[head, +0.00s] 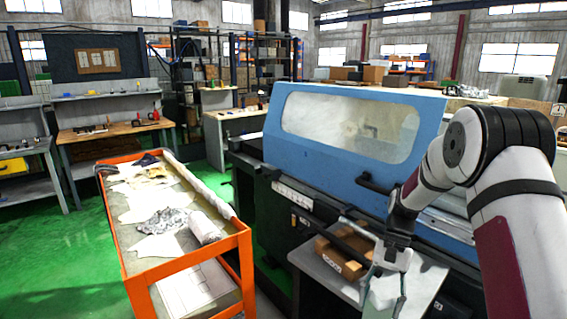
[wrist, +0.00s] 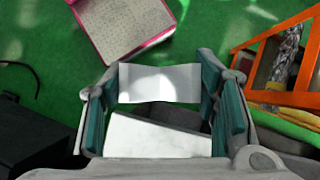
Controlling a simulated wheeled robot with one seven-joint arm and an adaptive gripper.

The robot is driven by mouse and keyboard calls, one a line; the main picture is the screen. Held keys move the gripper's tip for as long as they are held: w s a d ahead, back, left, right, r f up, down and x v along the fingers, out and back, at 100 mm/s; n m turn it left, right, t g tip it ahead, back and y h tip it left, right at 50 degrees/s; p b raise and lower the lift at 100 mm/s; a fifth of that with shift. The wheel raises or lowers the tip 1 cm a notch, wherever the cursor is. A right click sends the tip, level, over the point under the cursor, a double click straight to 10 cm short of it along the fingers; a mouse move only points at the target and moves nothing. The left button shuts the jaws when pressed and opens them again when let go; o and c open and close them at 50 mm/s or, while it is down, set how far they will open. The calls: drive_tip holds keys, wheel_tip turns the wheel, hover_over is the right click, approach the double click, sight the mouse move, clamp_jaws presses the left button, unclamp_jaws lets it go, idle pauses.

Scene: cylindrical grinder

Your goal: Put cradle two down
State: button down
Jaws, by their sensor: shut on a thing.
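My gripper (head: 384,287) hangs at the front of a pale worktop in the head view, fingers pointing down. It is shut on a pale block, taken to be cradle two (head: 381,293). In the wrist view, cradle two (wrist: 160,84) is a white piece spanning between the teal finger pads (wrist: 158,95). A second white face (wrist: 155,137) shows below it; I cannot tell if it is the same piece. The wrist view shows green floor beyond the block. The head view does not show clearly whether the block touches anything.
The pale worktop (head: 420,290) holds brown blocks (head: 338,257) left of my gripper. The blue-hooded grinder (head: 345,125) stands behind. An orange cart (head: 190,248) with cloths and papers is at left. The wrist view shows a pink-edged pale panel (wrist: 120,25) on the floor.

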drive_tip(key=w+a+f+n+g+h, duration=0.1)
drive_tip(key=w+a+n+h, duration=0.2)
drive_tip(key=w+a+n, duration=0.1)
drive_tip(key=shift+w+a+f+n+h, duration=0.15)
drive_tip(key=shift+w+f+n+h, duration=0.15)
drive_tip(key=shift+w+n, duration=0.75)
drive_tip(key=shift+s, duration=0.2)
